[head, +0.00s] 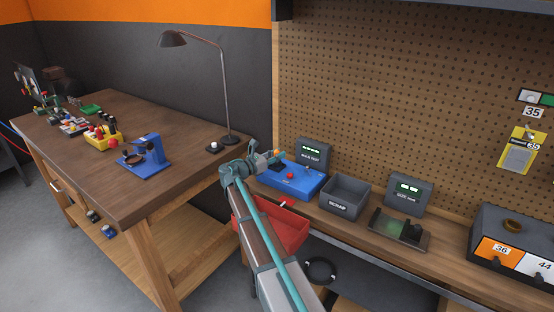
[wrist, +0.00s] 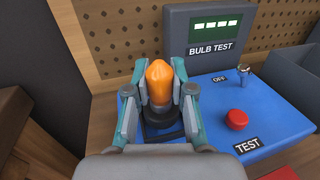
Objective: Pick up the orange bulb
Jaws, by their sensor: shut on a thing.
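The orange bulb (wrist: 159,80) stands upright in the wrist view, with its dark base at the black socket of the blue bulb tester (wrist: 215,112). My gripper (wrist: 160,108) has one finger on each side of the bulb and is shut on it. Whether the base is seated in the socket or just above it is hard to tell.
The tester has a red button (wrist: 236,119), a small switch (wrist: 243,74) and a lit "BULB TEST" display (wrist: 223,30). A grey scrap bin (head: 345,194) stands to its right, and a red bin (head: 285,222) is below in front. A lamp (head: 226,100) stands on the left table.

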